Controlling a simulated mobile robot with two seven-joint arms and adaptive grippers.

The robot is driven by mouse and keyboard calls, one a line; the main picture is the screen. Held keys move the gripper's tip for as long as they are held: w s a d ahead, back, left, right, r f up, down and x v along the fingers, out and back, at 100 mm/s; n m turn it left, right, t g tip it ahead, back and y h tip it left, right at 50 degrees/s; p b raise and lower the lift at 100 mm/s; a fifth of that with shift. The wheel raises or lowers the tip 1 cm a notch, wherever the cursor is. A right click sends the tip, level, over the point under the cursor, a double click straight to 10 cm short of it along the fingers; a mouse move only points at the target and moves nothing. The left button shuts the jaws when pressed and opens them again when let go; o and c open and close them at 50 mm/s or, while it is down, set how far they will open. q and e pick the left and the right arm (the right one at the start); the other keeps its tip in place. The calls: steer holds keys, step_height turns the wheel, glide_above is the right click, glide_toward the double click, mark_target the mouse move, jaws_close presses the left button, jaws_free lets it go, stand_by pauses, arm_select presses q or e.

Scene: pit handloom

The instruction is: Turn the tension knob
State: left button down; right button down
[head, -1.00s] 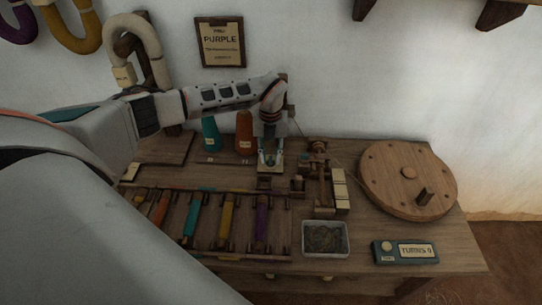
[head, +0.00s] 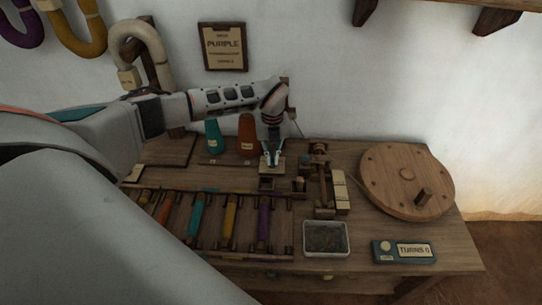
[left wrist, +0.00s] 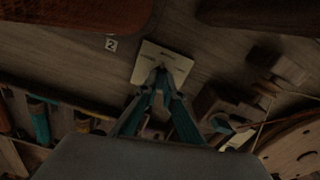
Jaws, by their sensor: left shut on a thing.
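My left gripper (head: 272,158) reaches down from the end of my arm onto a small pale square plate (head: 264,171) at the back middle of the bench. In the left wrist view its teal fingers (left wrist: 161,78) come close together over the same pale plate (left wrist: 152,52). The gripper is shut on the tension knob there, which the fingertips mostly hide. My right gripper is in neither view.
Teal (head: 213,136) and orange (head: 246,136) cones stand behind, left of the gripper. A large wooden wheel (head: 390,170) and a counter box reading TURNS 0 (head: 403,252) are right. A metal tray (head: 327,253) sits in front. A rack (head: 215,252) holds several coloured bobbins.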

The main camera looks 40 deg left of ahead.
arm_select(q)
steer(key=n+p, duration=0.2)
steer(key=shift+r+n, duration=0.25)
steer(key=shift+n, duration=0.15)
steer(key=shift+n+p, duration=0.7)
steer(key=shift+n, duration=0.1)
steer(key=n+p, duration=0.2)
steer(key=n, duration=0.2)
steer(key=shift+f+p, duration=0.15)
steer(key=shift+p, duration=0.2)
steer(key=shift+f+n+p, duration=0.1)
steer(key=shift+n+p, duration=0.35)
steer(key=shift+n, duration=0.25)
steer(key=c, duration=2.2)
jaws_free()
